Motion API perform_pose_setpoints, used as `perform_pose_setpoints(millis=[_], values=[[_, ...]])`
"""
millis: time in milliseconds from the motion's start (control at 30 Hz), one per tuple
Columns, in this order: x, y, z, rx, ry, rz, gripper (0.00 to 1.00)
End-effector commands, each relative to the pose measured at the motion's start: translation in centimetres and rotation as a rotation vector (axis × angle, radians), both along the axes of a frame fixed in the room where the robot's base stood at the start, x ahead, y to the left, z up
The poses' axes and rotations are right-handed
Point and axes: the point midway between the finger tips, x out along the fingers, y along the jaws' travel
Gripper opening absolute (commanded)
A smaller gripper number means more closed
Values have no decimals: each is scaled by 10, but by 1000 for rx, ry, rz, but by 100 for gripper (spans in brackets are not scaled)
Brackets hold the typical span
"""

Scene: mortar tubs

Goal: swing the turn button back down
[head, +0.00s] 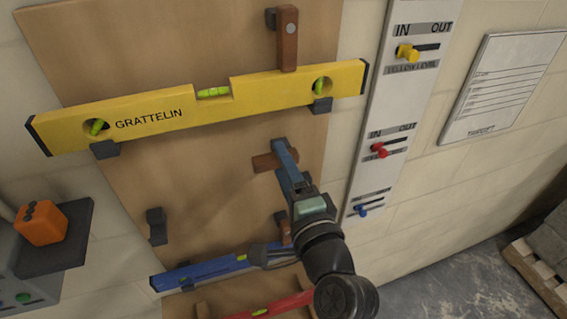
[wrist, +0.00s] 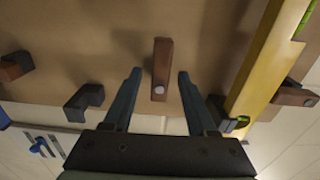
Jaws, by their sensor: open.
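A brown wooden turn button (head: 268,162) lies sideways on the board, below the yellow level. In the wrist view the turn button (wrist: 162,65) has a pale round screw at its near end and lies between my fingers, with a gap visible on each side. My gripper (head: 285,148) is open and empty at the turn button; in the wrist view its two blue fingers (wrist: 158,85) stand either side of it. I cannot tell whether the fingertips reach the board. In the head view my gripper hides part of the turn button.
A yellow level (head: 210,108) rests on dark hooks above, with an upright turn button (head: 288,45) over it. A blue level (head: 200,272) and a red level (head: 270,308) are below. An empty hook (head: 157,226) juts out left. A labelled slider panel (head: 400,100) is at right.

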Motion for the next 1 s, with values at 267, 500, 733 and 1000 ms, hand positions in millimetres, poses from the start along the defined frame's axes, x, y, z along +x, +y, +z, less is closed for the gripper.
perform_pose_setpoints(millis=[267,500,733,1000], values=[[0,0,0,0,-1,0,43],[0,0,0,0,-1,0,0],[0,0,0,-1,0,0,0],[0,-1,-2,-52,-19,-1,0]])
